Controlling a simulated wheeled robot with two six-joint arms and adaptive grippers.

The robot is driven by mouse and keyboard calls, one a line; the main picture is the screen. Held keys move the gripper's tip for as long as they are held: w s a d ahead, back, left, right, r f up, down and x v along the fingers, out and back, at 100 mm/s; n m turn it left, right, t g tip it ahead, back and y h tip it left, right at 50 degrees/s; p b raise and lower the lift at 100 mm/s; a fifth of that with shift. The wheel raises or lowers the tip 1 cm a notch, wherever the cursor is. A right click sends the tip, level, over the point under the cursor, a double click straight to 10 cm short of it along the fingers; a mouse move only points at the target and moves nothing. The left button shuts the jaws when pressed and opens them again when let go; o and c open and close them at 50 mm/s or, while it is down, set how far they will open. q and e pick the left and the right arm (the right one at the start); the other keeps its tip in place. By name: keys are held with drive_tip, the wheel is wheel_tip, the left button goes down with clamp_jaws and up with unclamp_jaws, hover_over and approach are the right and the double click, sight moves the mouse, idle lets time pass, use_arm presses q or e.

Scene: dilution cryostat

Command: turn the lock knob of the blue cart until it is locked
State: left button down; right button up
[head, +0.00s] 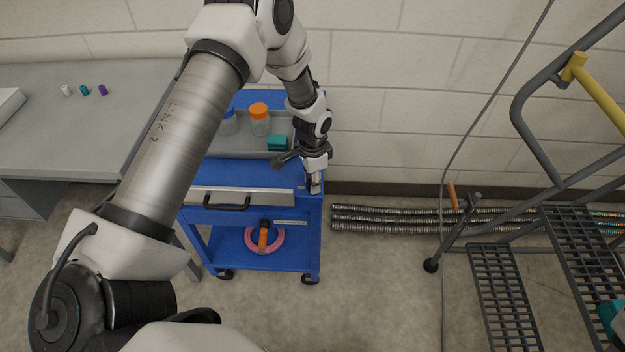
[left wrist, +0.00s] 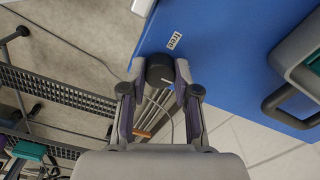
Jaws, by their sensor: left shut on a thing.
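The blue cart (head: 258,172) stands against the wall in the head view. Its lock knob (left wrist: 158,68) is a round black knob with a short white line, seen in the left wrist view at the corner of the blue top. A white label reading "free" (left wrist: 175,41) is on the blue surface beside it. My left gripper (left wrist: 160,75) is shut on the knob, one finger on each side. In the head view my left gripper (head: 314,184) is at the cart's right front corner, hiding the knob there. My right gripper is not in view.
The cart holds a grey tray with jars (head: 260,120) and a teal box (head: 277,143). A drawer handle (head: 228,206) is on its front. A grey bench (head: 60,130) stands at left and metal steps (head: 500,290) at right. Floor is clear in front.

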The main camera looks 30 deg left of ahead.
use_arm(q)
drive_tip(key=c, duration=0.9)
unclamp_jaws()
drive_tip(key=shift+o, duration=0.2)
wheel_tip(320, 180, up, 12)
